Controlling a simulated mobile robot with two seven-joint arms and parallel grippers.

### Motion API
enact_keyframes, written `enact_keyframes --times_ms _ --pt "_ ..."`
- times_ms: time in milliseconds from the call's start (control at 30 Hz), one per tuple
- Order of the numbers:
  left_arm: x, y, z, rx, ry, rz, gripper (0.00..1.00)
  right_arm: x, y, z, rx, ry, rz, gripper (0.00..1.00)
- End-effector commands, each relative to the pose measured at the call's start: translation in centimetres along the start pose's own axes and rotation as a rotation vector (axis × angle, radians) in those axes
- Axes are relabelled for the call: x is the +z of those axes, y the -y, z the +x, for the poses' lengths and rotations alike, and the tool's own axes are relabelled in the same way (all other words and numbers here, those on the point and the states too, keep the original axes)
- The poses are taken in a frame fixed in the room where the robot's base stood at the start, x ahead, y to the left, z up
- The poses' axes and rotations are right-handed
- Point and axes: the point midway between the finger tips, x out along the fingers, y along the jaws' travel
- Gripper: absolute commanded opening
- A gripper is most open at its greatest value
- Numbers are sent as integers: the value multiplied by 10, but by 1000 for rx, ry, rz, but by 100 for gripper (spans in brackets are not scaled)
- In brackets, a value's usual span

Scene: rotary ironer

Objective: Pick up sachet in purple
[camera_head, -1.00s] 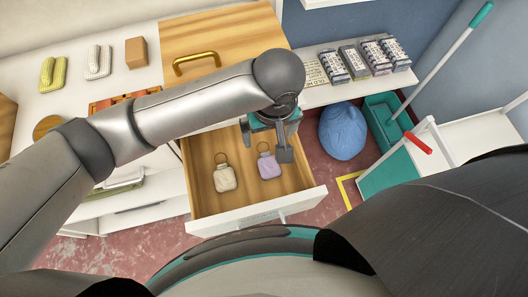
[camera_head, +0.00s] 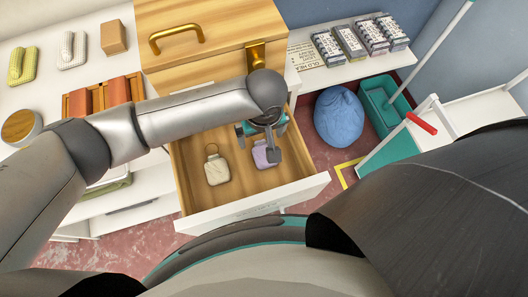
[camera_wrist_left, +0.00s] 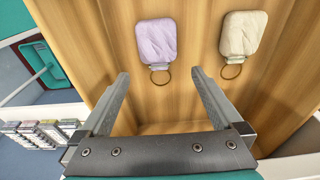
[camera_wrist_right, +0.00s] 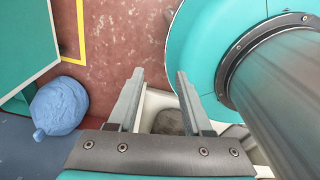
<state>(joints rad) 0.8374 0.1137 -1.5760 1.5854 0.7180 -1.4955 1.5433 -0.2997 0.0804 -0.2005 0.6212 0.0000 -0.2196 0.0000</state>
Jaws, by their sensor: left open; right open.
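The purple sachet (camera_head: 262,156) lies in the open wooden drawer (camera_head: 212,205), partly hidden by my left gripper (camera_head: 257,142) in the head view. In the left wrist view the purple sachet (camera_wrist_left: 157,42) lies flat with its ring towards me. My left gripper (camera_wrist_left: 160,85) is open and empty over the drawer, its fingertips short of the sachet in that picture. A cream sachet (camera_head: 216,171) with a ring lies beside it; it also shows in the left wrist view (camera_wrist_left: 242,38). My right gripper (camera_wrist_right: 157,75) is open and empty over the floor.
A wooden cabinet (camera_head: 205,22) with a gold handle stands behind the drawer. A blue bag (camera_head: 339,117) and a teal bin (camera_head: 388,108) are on the floor to the right. Several small packs (camera_head: 352,42) stand on the white shelf. The drawer's front wall (camera_head: 262,201) is white.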

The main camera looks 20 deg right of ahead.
Motion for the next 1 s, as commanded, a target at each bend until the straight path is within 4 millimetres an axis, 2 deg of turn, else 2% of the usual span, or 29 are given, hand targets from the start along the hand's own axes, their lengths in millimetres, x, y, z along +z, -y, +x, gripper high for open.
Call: enact_keyframes --times_ms 100,267,567,1000 --pt "4 -1 22 -2 -1 2 100 0 1 12 -1 -1 0 50" --pt "6 -1 42 -3 0 0 100 0 1 21 -1 -3 2 50" --pt "6 -2 46 -1 0 0 100 -6 -5 21 7 -15 3 50" --pt "6 -2 46 -1 0 0 53 -5 -14 21 19 -12 1 50"
